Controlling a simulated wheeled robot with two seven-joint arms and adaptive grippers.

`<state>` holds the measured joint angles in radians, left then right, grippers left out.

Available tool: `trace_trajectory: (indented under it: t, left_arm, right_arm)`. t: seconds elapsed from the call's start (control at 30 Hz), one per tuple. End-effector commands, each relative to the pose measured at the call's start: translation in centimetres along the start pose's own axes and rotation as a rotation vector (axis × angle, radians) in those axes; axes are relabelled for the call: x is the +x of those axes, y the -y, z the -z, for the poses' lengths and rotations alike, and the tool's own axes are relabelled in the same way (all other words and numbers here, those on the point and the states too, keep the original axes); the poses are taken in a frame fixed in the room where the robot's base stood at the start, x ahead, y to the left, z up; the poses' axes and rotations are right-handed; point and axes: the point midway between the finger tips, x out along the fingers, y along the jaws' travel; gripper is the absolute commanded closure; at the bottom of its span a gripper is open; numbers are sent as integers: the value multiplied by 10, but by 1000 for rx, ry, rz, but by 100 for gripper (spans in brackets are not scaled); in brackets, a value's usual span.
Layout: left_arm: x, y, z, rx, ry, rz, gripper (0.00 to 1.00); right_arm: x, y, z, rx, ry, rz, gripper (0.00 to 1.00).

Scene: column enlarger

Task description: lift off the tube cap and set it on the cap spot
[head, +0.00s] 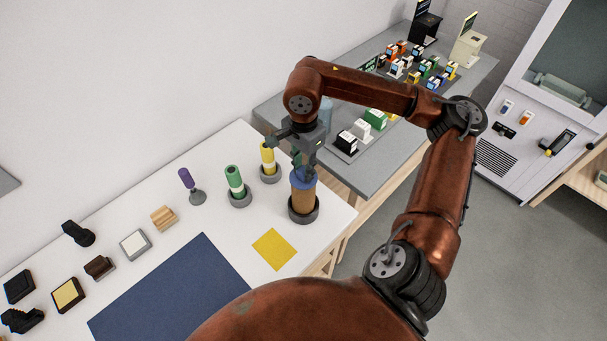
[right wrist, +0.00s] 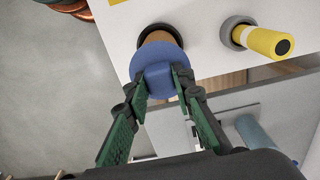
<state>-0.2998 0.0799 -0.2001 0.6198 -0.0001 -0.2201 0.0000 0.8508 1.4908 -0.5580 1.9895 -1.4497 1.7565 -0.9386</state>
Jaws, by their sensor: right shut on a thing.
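A brown tube (head: 303,201) stands upright in a dark round holder (head: 304,214) near the right end of the white table. Its blue cap (head: 298,180) is at the top of the tube, with no gap visible between them. My right gripper (head: 304,168) comes down from above and is shut on the cap. In the right wrist view the green fingers (right wrist: 160,80) hold the blue cap (right wrist: 159,62) from two sides, with the brown tube (right wrist: 157,37) partly hidden behind it. A yellow square (head: 273,249), likely the cap spot, lies bare in front of the tube. My left gripper is not in view.
A yellow tube (head: 268,158), a green tube (head: 234,182) and a purple-handled item (head: 187,180) stand left of the brown tube. A dark blue mat (head: 170,295) lies at the front. A grey table (head: 375,170) with several small boxes stands behind to the right.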

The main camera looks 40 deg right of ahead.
Motion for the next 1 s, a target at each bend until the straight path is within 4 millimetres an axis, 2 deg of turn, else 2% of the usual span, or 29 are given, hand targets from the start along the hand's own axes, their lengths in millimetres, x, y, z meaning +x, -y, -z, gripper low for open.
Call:
trace_trajectory:
  t: [1.0]
  left_arm:
    - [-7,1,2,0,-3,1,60]
  right_arm:
    - [-12,0,0,0,0,0,100]
